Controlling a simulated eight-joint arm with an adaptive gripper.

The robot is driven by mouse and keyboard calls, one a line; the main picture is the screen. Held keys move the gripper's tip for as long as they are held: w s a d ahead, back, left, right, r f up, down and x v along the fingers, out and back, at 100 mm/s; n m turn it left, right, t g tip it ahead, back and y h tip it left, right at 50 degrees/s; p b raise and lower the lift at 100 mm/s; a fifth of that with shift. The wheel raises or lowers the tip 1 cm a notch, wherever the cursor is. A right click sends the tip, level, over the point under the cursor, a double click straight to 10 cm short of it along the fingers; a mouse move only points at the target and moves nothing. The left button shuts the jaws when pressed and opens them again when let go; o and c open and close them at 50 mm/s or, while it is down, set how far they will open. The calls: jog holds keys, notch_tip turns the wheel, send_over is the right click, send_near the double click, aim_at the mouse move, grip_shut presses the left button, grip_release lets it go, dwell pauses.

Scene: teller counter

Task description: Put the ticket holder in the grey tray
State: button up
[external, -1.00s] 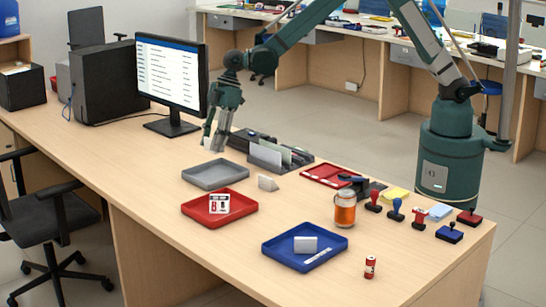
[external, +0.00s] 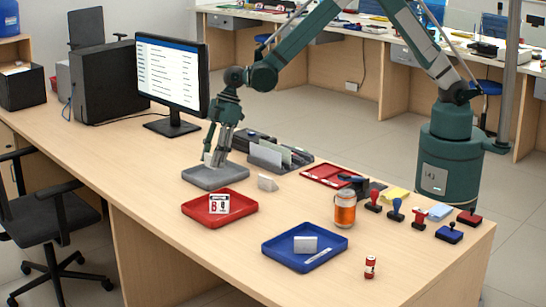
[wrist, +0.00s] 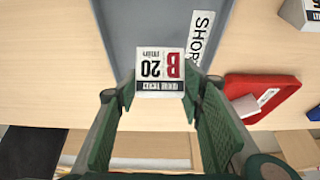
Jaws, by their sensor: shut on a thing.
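The ticket holder (wrist: 160,66), a small white block with a red B and a black 20, sits between the green fingertips of my gripper (wrist: 159,86) in the wrist view. My gripper (external: 212,163) is shut on it, low over the grey tray (external: 222,184) in the external view. The holder shows there only as a small pale patch. In the wrist view the grey tray (wrist: 140,25) lies beneath the holder and bears a white label strip. I cannot tell whether the holder touches the tray floor.
A red tray (external: 195,213) with a white printed stand lies in front of the grey tray. A blue tray (external: 275,257) is further right. A small white wedge (external: 267,183), a slotted card rack (external: 265,156) and a monitor (external: 170,72) stand nearby.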

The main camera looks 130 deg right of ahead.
dwell(0.3)
jog(key=shift+f+b, duration=0.35)
jog(key=shift+f, duration=1.6)
jog(key=shift+f, duration=0.15)
jog(key=o, duration=0.9)
jog(key=shift+p+v, duration=0.95)
jog(key=shift+v, duration=5.25)
jog(key=shift+a, duration=0.1)
